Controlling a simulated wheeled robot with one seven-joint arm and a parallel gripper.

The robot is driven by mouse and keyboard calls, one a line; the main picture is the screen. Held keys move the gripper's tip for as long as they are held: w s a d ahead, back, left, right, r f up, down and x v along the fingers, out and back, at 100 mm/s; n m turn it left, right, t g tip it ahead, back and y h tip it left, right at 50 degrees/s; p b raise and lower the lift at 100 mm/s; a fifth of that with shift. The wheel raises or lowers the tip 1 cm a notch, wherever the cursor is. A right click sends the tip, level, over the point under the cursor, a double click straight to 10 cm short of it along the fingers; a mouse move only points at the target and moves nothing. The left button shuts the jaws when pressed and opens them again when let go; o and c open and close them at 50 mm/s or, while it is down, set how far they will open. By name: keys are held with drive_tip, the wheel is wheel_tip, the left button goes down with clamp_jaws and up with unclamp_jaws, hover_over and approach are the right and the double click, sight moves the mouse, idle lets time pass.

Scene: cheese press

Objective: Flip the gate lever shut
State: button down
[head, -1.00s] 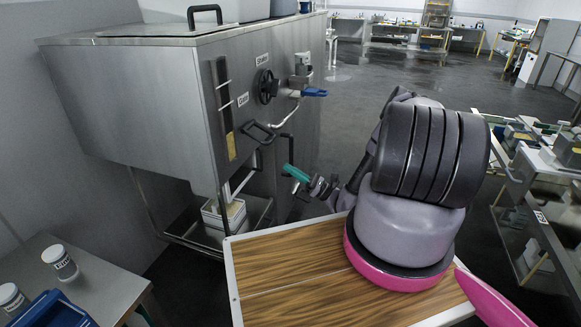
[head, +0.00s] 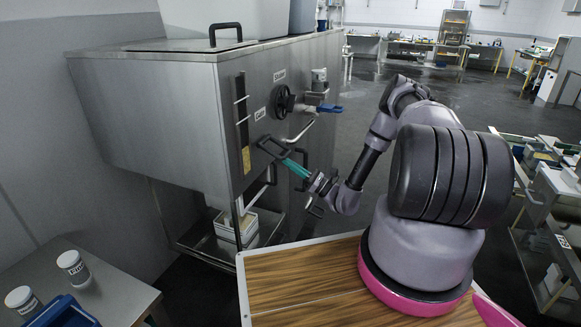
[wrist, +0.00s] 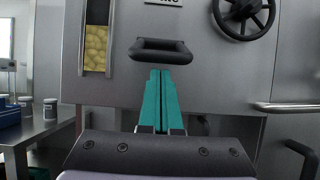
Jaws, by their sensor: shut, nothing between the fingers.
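The gate lever (head: 273,147) looks like a black loop handle on the front of the steel vat (head: 150,105), beside a tall narrow sight window. In the wrist view the lever (wrist: 161,50) is a dark horizontal bar, centred and jutting from the panel. My gripper (head: 286,162) has teal fingers pressed together, with nothing between them. In the wrist view the fingertips (wrist: 161,71) lie just below the lever's bar, in line with its middle. I cannot tell whether they touch it. The lever's pivot is not clearly visible.
A black handwheel (head: 284,99) and a blue-handled valve (head: 329,108) sit right of the lever. A white mould box (head: 236,224) stands on the tray below. A wood-topped table (head: 300,285) is in front. A side table at left holds two jars (head: 72,265).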

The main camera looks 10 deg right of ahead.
drive_tip(key=shift+s+d+r+h, duration=0.15)
drive_tip(key=shift+d+r+h, duration=0.05)
drive_tip(key=shift+r+h, duration=0.15)
drive_tip(key=shift+s+d+r+g, duration=0.1)
drive_tip(key=shift+r+g, duration=0.1)
drive_tip(key=shift+g, duration=0.1)
drive_tip(key=shift+s+d+r+g+h, duration=0.15)
drive_tip(key=shift+d+r+g+h, duration=0.1)
drive_tip(key=shift+r+h, duration=0.25)
drive_tip(key=shift+s+d+r+g+h, duration=0.1)
drive_tip(key=shift+r+g+h, duration=0.2)
drive_tip(key=shift+r, duration=0.2)
wheel_tip(320, 180, up, 8)
drive_tip(key=g+h, duration=0.4)
drive_tip(key=h, duration=0.1)
hover_over(288, 154)
drive_tip(key=s+d, duration=0.2)
drive_tip(key=shift+w+d+f, duration=0.15)
drive_tip(key=shift+w+f, duration=0.05)
drive_tip(key=shift+r+t, duration=0.1)
drive_tip(key=shift+t, duration=0.15)
drive_tip(key=shift+w, duration=0.1)
